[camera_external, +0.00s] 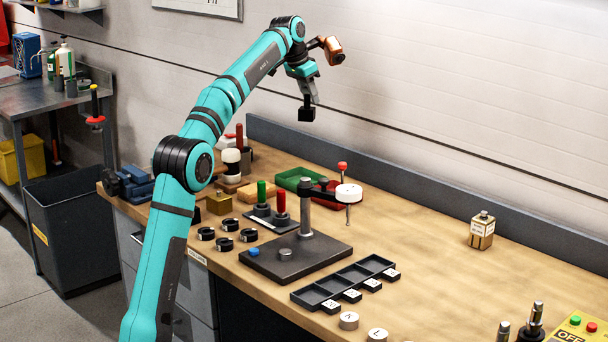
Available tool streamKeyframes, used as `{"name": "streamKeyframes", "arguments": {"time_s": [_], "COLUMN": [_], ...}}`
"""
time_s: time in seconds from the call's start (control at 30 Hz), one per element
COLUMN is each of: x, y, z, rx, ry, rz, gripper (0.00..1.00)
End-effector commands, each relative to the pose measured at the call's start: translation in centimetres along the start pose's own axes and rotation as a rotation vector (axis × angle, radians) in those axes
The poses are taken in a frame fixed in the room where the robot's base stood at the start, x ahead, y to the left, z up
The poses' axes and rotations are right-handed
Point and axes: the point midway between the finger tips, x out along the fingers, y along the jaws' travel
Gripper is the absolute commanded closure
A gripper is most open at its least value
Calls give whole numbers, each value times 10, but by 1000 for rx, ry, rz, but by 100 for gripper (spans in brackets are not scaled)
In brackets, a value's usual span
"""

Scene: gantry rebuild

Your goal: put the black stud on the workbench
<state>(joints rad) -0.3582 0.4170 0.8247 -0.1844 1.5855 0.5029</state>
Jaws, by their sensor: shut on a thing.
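My gripper (310,98) is high above the back part of the workbench (430,235), pointing down. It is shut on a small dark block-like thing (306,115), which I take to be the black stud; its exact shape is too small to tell. The stud hangs in the air, well clear of the wooden top. The fingers hide part of it.
A dark fixture plate with a post (306,208) and a white disc (348,193) stands mid-bench. Black rings (224,244), red and green handles (280,203), trays (300,179) and a slotted black rack (330,292) surround it. A brass weight (482,231) stands right; bare wood lies around it.

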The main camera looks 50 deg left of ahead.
Motion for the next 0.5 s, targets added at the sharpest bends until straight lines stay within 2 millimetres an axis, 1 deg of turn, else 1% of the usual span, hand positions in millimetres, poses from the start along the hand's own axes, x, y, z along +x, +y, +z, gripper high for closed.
{"name": "streamKeyframes", "arguments": {"time_s": [0.03,0.17,0.2,0.3,0.4,0.5], "x": [3,10,12,15,18,19], "y": [23,74,90,129,160,186], "z": [-9,-28,-32,-43,-50,-55], "rx": [48,168,205,293,366,425], "ry": [2,5,7,10,15,18], "rz": [19,65,80,114,143,165], "gripper": [100,100,100,100,100,100]}}
